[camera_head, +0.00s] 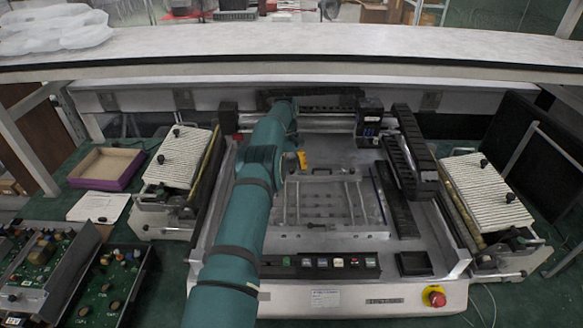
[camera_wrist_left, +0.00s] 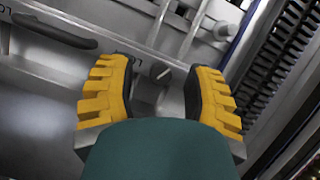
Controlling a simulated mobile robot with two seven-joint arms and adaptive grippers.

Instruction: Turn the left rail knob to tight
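My left gripper (camera_head: 301,160) is at the back of the machine, its yellow fingers just showing past my teal arm. In the left wrist view the gripper (camera_wrist_left: 160,78) is open, with ridged yellow fingers and dark inner pads. A small dark knob with a pale mark (camera_wrist_left: 164,76) sits on a grey metal strip between the fingertips, with a gap visible on both sides. Dark lettering lies beside it, partly covered. The knob's setting cannot be read. In the head view my arm and gripper hide this spot. My right gripper is not in view.
The machine bed (camera_head: 325,205) has thin metal rails. A black cable chain (camera_head: 412,150) runs along its right. Ribbed white feeders (camera_head: 180,157) stand at both sides. A red emergency button (camera_head: 436,297) is at front right. A shelf (camera_head: 290,45) overhangs the back.

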